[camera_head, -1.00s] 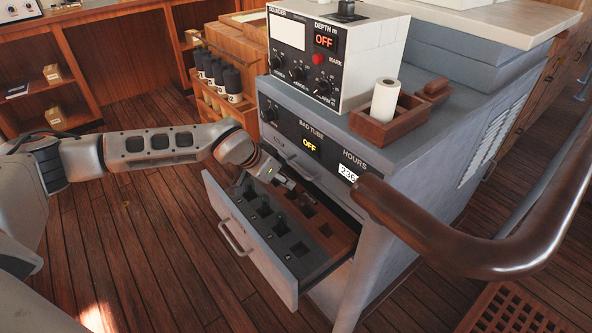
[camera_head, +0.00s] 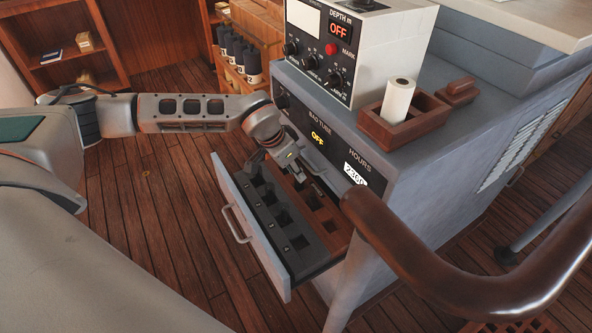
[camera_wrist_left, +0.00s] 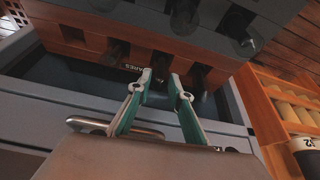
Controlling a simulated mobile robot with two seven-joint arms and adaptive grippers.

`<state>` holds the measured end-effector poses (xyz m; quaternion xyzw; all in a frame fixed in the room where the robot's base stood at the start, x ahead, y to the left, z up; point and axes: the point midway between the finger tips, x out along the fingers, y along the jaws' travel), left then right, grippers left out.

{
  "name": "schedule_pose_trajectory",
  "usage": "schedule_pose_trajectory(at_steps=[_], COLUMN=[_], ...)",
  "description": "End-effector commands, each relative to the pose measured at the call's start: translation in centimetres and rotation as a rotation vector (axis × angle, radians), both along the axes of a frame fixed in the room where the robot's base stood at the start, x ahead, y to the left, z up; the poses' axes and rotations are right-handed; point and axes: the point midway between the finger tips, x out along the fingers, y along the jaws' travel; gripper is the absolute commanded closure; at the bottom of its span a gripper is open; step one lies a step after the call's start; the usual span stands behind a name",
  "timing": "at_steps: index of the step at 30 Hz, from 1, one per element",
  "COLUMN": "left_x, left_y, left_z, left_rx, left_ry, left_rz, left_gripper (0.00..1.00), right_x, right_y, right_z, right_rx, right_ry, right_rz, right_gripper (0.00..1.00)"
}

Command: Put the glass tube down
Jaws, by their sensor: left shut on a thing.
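My left gripper (camera_head: 318,187) reaches down over the open drawer (camera_head: 250,222), close to the cabinet face. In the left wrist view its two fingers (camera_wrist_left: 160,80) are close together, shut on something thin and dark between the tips. I take this to be the glass tube, but its shape and clear glass cannot be made out. The drawer holds a dark grey block with a row of holes and a brown wooden rack (camera_head: 322,215) with square holes. In the wrist view the fingertips are beside the wooden rack's side, by a label ending in "ARES". My right gripper is not in view.
The grey cabinet (camera_head: 400,172) stands behind the drawer, with a "BAD TUBE" lamp reading OFF. A brown handrail (camera_head: 450,275) curves across the right. A wooden box (camera_head: 425,128) with a paper roll sits on top. Bare floor lies left of the drawer.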

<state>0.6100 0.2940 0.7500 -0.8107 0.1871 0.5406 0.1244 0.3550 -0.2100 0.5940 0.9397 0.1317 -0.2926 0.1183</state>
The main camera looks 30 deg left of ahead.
Motion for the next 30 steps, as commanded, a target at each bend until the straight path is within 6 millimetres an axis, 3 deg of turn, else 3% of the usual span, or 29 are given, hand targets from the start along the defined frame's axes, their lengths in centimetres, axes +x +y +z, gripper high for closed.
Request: schedule_pose_trajectory(at_steps=[2, 3, 5, 17, 23, 30], left_x=[0.0, 0.0, 0.0, 0.0, -0.8, -2.5], left_y=[0.0, 0.0, 0.0, 0.0, 0.5, 1.3], left_z=[-0.3, -0.4, -0.3, 0.0, 2.8, 7.5], left_rx=[0.0, 0.0, 0.0, 0.0, 0.001, 0.0], left_ry=[0.001, 0.001, 0.001, 0.0, -0.005, -0.007], left_rz=[0.0, 0.0, 0.0, 0.0, 0.0, 0.0], left_gripper=[1.0, 0.78, 0.63, 0.63, 0.63, 0.63], right_x=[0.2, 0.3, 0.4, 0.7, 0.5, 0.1], right_y=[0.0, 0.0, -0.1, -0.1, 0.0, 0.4], right_z=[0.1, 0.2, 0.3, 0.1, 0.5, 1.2], right_rx=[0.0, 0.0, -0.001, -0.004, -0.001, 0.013], right_ry=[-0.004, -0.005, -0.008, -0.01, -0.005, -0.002], right_rz=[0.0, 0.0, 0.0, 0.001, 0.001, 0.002], right_gripper=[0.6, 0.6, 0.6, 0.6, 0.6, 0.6])
